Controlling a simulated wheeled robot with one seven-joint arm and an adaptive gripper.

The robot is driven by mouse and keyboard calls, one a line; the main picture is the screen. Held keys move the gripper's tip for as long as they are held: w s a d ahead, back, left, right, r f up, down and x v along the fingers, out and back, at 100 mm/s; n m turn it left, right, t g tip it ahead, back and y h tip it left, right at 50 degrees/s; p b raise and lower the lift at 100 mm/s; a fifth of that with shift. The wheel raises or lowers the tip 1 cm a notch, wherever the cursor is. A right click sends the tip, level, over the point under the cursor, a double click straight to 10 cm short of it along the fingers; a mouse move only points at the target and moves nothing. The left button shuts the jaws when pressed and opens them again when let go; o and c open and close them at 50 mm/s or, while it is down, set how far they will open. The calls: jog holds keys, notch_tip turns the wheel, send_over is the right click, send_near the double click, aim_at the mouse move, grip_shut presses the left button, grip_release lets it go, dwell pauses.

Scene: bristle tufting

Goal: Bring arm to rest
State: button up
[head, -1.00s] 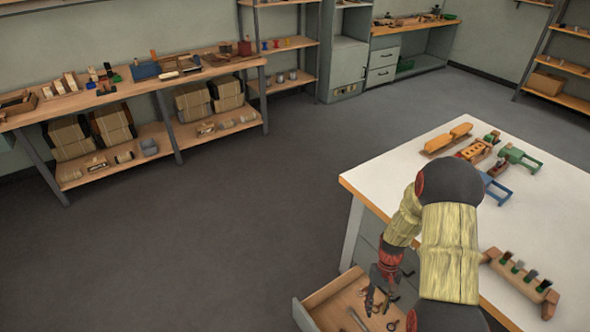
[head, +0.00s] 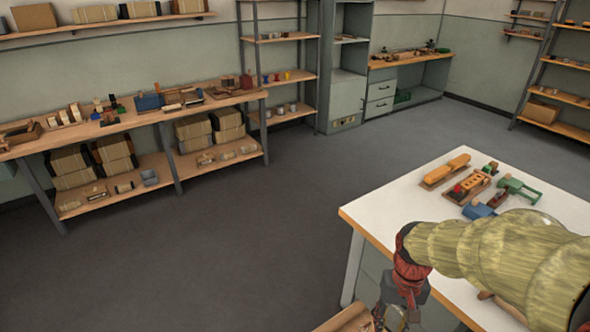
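My arm reaches in from the lower right of the head view, over the front of the white table (head: 405,200). My gripper (head: 392,320) points down at the bottom edge of the picture, beside the table's front left side. It is above or in front of an open wooden drawer (head: 343,321), of which only a corner shows. The fingertips are partly cut off by the picture edge, so I cannot tell whether they are open or hold anything.
On the table are an orange brush-like block (head: 446,168), a wooden tray (head: 468,186), a green stand (head: 519,188) and a blue piece (head: 478,211). My arm hides much of the near tabletop. A long workbench (head: 140,116) stands left. The grey floor (head: 240,240) between is clear.

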jog(key=s+a+r+t, duration=0.2)
jog(key=s+r+t, duration=0.1)
jog(key=r, duration=0.6)
jog(key=s+a+r+n+t+p, duration=0.1)
jog(key=s+a+r+t, duration=0.1)
jog(key=s+r, duration=0.4)
notch_tip(320, 180, up, 3)
jog(key=shift+r+t, duration=0.1)
jog(key=shift+t, duration=0.7)
